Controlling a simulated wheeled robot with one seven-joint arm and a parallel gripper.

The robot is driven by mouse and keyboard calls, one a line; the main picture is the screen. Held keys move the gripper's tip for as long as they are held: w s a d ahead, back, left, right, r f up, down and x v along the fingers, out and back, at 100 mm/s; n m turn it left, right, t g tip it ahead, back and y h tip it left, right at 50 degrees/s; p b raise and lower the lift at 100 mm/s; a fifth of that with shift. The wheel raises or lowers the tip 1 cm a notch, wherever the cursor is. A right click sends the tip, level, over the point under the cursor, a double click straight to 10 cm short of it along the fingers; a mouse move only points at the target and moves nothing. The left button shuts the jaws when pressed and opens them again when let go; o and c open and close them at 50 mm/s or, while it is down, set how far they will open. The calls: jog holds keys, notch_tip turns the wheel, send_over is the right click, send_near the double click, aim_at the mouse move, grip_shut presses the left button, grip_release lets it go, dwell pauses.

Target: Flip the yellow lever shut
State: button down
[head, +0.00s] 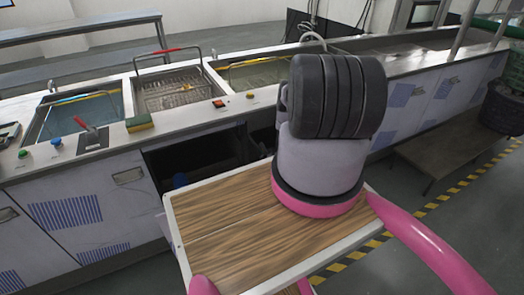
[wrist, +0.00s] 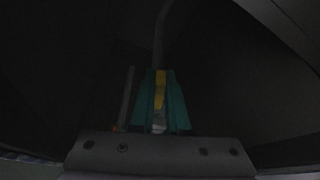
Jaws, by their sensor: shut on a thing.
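In the wrist view the yellow lever (wrist: 160,88) shows as a narrow yellow strip between the two teal fingers of my gripper (wrist: 161,100). The fingers are closed on it from both sides. A grey pipe (wrist: 160,35) runs upward just beyond the lever. The space around is very dark, so the valve body and the lever's exact angle are hard to make out. In the head view neither my gripper nor the lever shows; my own arm covers part of the dark open cabinet (head: 205,160) under the counter.
A thin dark rod (wrist: 127,95) stands left of the fingers. The counter above carries sink basins, a wire basket (head: 180,93), a yellow-green sponge (head: 139,122) and a red-handled switch (head: 88,127). A low wooden bench (head: 440,155) stands at right. Dark cabinet walls surround my gripper.

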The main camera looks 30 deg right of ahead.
dwell(0.4)
jog(key=c, duration=0.9)
grip_release()
jog(key=v, duration=1)
jog(key=shift+s, duration=0.35)
jog(key=shift+r, duration=0.1)
